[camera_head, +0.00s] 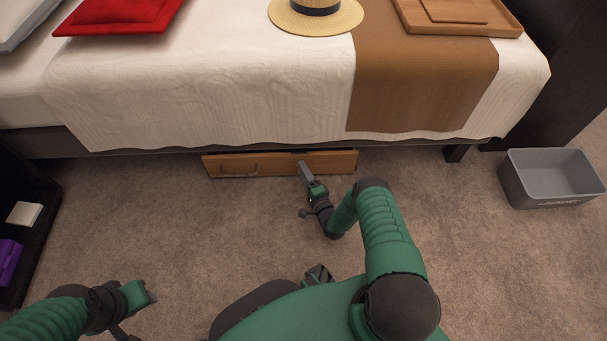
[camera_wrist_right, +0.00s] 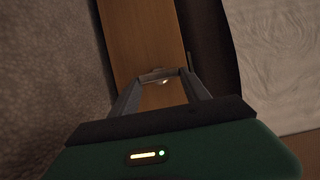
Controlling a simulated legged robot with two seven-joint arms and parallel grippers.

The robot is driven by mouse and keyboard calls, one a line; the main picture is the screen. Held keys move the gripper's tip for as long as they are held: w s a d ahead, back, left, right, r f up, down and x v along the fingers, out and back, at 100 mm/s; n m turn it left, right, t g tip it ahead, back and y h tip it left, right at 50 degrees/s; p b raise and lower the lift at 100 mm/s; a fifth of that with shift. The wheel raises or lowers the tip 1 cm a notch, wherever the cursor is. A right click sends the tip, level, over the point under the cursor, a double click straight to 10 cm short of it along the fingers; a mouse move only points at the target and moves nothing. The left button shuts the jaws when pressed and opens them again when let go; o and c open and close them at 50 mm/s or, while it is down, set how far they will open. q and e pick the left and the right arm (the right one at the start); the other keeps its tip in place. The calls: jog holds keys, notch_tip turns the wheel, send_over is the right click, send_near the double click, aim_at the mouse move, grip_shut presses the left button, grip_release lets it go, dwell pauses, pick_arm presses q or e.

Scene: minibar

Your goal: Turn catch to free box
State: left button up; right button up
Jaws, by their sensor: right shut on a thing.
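The box (camera_head: 280,163) is a long wooden drawer front low under the bed, with a handle (camera_head: 238,170) on its left part. My right gripper (camera_head: 302,168) reaches its front right of the middle. In the right wrist view the wooden front (camera_wrist_right: 140,35) runs up the picture, and a small metallic catch (camera_wrist_right: 156,75) shows between the tips of my right fingers. The right gripper is shut on this catch; its exact angle is hard to tell. My left gripper (camera_head: 146,293) is at the lower left, far from the box; its jaw opening is unclear.
The bed (camera_head: 210,100) with white and brown covers hangs over the box. A straw hat (camera_head: 315,15), red cushion (camera_head: 120,12) and wooden tray (camera_head: 460,15) lie on it. A grey laundry bin (camera_head: 550,178) stands right. A dark shelf (camera_head: 40,230) is left. Carpet between is clear.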

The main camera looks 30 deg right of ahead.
jog(key=shift+s+d+f, duration=0.15)
jog(key=shift+f, duration=0.05)
jog(key=o, duration=1.2)
jog(key=shift+o, duration=0.9)
jog(key=s+a+p, duration=0.1)
jog(key=s, duration=0.4)
jog(key=s+p, duration=0.2)
jog(key=s, duration=0.3)
jog(key=s+a+p, duration=0.1)
jog(key=s+p, duration=0.1)
jog(key=s, duration=0.3)
jog(key=shift+s+a, duration=0.3)
jog(key=shift+s+a+f, duration=0.1)
jog(key=shift+s, duration=0.35)
